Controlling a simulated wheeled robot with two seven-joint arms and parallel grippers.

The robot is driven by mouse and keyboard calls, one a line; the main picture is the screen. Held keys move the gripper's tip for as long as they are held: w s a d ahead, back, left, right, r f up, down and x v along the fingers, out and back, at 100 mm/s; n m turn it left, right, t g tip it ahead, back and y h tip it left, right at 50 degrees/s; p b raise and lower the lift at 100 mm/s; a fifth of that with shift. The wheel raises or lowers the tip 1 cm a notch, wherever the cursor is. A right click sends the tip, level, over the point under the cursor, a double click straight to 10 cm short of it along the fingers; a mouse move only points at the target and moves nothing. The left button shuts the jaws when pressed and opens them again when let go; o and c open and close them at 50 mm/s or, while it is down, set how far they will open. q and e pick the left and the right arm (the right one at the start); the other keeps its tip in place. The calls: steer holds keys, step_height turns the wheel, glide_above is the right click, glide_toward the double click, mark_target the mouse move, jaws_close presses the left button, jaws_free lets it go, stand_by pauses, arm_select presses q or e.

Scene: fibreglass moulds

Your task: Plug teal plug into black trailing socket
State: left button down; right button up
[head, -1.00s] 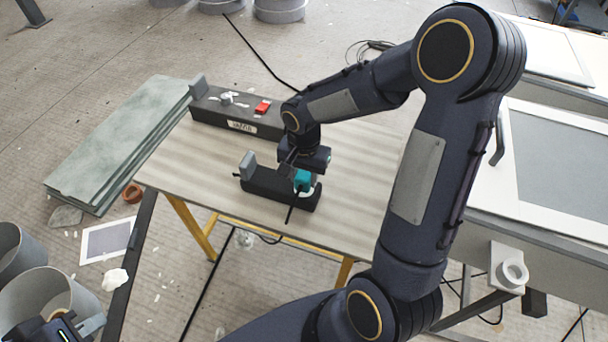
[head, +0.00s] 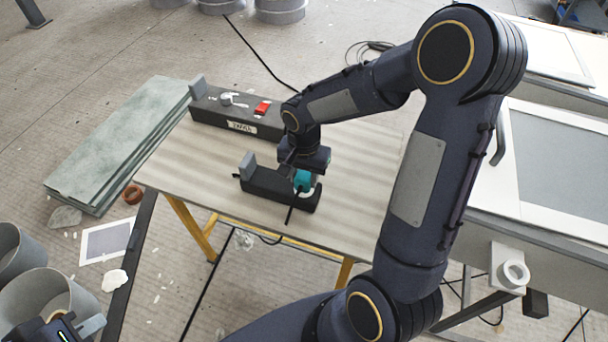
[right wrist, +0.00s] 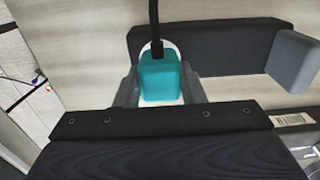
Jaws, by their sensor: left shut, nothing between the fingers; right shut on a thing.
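The teal plug (head: 301,181) is held in my right gripper (head: 304,172), whose fingers close on its sides. It is at the right end of a short black block (head: 262,184) near the table's front edge. A white rounded part shows beside it. In the right wrist view the teal plug (right wrist: 160,76) has its black cord upward, at the left end of the black block (right wrist: 200,48). I cannot tell whether it is seated or just above. A longer black bar (head: 208,112) with a red switch and label lies behind. My left gripper (head: 90,326) is shut and empty, bottom left.
A grey upright piece (head: 247,164) stands at the short block's left end. The wooden table (head: 350,185) is bare to the right and front left. Grey-green slabs (head: 118,140) lie left of it. Grey buckets (head: 40,293) stand at lower left. A white-framed panel (head: 560,165) is at right.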

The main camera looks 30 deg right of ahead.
steer(key=shift+f+b, duration=0.55)
steer(key=shift+f, duration=0.1)
steer(key=o, duration=1)
steer(key=shift+r, duration=0.1)
step_height(320, 180, up, 8)
steer(key=shift+f+p, duration=0.1)
steer(key=shift+p, duration=0.4)
steer(key=s+a+r+n+t+y+p, duration=0.1)
steer(key=s+r+n+t, duration=0.1)
steer(key=s+r, duration=0.2)
steer(key=s+a+r+n+t+y+p, duration=0.1)
steer(key=s+r+n+p, duration=0.1)
steer(key=s, duration=0.5)
steer(key=s+a+r+n+t+y+p, duration=0.1)
steer(key=s+a+r+n+t+p, duration=0.1)
steer(key=s+r+n, duration=0.2)
steer(key=shift+s+r+t+y, duration=0.3)
steer(key=shift+s+r+y, duration=0.1)
steer(key=shift+s+r, duration=0.55)
